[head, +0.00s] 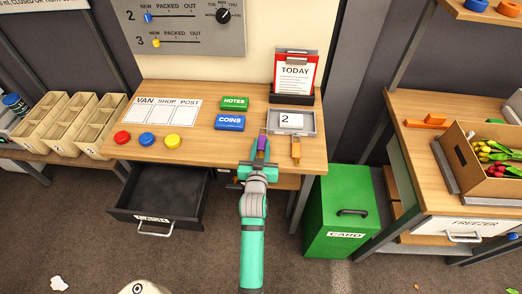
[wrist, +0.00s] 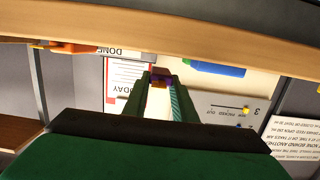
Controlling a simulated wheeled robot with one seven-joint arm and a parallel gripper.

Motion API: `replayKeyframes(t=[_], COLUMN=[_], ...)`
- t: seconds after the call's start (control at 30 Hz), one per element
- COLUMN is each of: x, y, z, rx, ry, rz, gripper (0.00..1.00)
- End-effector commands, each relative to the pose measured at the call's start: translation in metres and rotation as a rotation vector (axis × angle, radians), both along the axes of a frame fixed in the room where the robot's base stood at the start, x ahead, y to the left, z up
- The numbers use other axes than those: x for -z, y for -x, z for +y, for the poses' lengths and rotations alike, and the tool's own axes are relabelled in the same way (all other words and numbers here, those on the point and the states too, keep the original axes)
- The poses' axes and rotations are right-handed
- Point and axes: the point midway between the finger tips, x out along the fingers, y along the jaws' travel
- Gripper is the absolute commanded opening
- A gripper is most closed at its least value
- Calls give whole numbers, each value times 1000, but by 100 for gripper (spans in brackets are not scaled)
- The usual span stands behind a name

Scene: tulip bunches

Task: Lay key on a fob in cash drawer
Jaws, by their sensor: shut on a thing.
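My gripper (head: 261,148) is shut on a small purple and orange-brown thing (head: 262,142), which looks like the key on its fob. It is over the front part of the desk, just left of the grey tray. In the wrist view the held thing (wrist: 161,79) sits between the fingertips; its key part cannot be made out. The cash drawer (head: 185,208) stands pulled open below the desk's left side, left of my gripper. Its dark inside looks empty, and the label on its front is hard to read.
The grey tray (head: 312,126) holds a card marked 2, with an orange-brown tag (head: 296,148) at its front. Red, blue and yellow discs (head: 122,137) lie on the desk (head: 215,150). A green CARD bin (head: 342,215) stands right of the desk. Floor before the drawer is mostly clear.

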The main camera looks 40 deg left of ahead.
Motion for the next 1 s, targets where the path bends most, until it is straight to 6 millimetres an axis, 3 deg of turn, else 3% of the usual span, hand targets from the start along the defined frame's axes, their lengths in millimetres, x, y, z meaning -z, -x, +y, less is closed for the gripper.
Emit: replayKeyframes(t=[0.13, 0.63, 0.67, 0.7, 1.0], x=[20, 27, 27, 27, 26], y=[2, 2, 2, 2, 2], z=[0, 0, 0, 0, 0], rx=[0, -1, -1, -1, -1], ry=[2, 2, 2, 2, 1], rz=[2, 1, 1, 1, 0], gripper=[3, 3, 32, 41, 43])
